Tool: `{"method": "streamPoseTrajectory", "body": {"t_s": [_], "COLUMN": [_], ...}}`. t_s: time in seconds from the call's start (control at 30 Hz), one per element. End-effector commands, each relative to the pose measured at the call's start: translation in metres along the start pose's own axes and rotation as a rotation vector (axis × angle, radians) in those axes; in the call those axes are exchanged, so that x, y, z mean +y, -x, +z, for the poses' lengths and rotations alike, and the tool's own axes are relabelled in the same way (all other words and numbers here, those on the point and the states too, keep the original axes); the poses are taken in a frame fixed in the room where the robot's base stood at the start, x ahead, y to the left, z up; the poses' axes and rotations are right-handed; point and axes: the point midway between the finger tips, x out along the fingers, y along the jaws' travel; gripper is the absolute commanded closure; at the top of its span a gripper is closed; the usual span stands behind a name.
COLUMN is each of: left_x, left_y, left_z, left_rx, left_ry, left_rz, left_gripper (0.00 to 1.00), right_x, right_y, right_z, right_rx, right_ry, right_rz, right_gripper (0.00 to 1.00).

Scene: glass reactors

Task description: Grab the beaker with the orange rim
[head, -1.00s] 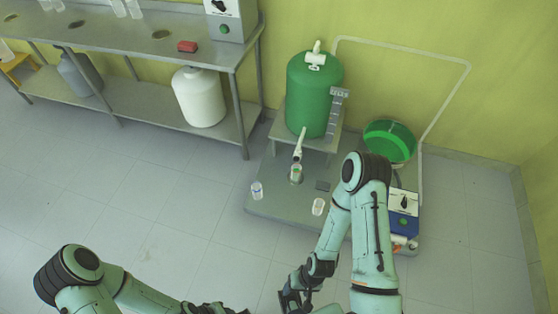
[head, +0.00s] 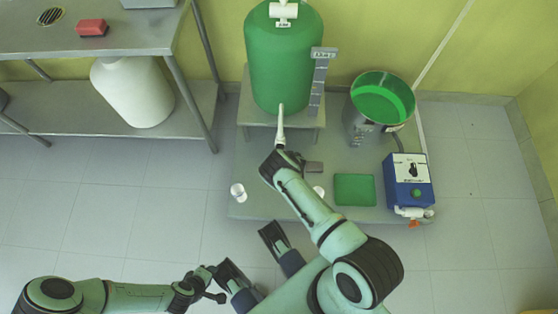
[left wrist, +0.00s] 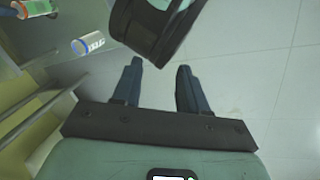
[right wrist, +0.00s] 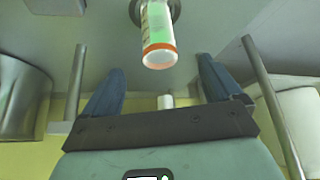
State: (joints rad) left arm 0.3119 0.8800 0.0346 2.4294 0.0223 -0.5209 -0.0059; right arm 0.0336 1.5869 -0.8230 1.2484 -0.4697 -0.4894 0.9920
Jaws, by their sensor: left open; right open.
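In the right wrist view, a clear beaker with an orange rim (right wrist: 158,42) shows green in or behind its wall. It lies beyond the tips of my open, empty right gripper (right wrist: 160,65), not between the fingers. In the left wrist view, a vessel with green and orange-red parts (left wrist: 33,8) is cut by the top-left edge. A blue-rimmed beaker (left wrist: 88,44) is near it. My left gripper (left wrist: 160,64) is open and empty, away from both. In the head view, my right arm hides the spot under the tap and partly covers a clear beaker (head: 318,191); its rim colour is unclear.
A green tank (head: 283,65) stands on a small metal table with a tap (head: 281,120). A metal drum (head: 360,127), green tray (head: 355,189) and blue control box (head: 408,182) are at the right. A steel bench (head: 120,35) is at the left.

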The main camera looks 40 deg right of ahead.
Motion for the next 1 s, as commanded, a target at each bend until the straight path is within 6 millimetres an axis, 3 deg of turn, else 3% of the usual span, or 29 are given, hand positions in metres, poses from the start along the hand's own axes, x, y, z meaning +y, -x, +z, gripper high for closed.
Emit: {"method": "streamPoseTrajectory", "body": {"t_s": [0.1, 0.27, 0.4, 0.53, 0.67, 1.0], "left_x": [-0.007, -0.014, -0.025, -0.028, -0.036, -0.076], "left_y": [-0.017, -0.033, -0.047, -0.050, -0.058, -0.092], "left_z": [-0.020, -0.046, -0.047, -0.048, -0.040, 0.011], "left_rx": [0.055, 0.129, 0.125, 0.126, 0.097, -0.073], "left_ry": [0.006, 0.012, 0.023, 0.027, 0.035, 0.088], "left_rz": [-0.005, -0.010, -0.026, -0.032, -0.045, -0.114], "left_gripper": [0.57, 0.57, 0.57, 0.57, 0.57, 0.57], "right_x": [0.001, 0.001, 0.001, 0.002, 0.003, 0.004], "right_y": [-0.026, -0.053, -0.069, -0.073, -0.081, -0.115], "right_z": [0.004, 0.004, 0.003, 0.001, 0.000, -0.002], "right_rx": [-0.002, -0.002, -0.002, -0.001, -0.001, -0.002], "right_ry": [0.002, 0.001, 0.000, -0.001, -0.001, 0.000], "right_rz": [0.001, 0.002, 0.002, 0.002, 0.003, 0.003], "right_gripper": [0.08, 0.08, 0.08, 0.08, 0.08, 0.08]}}
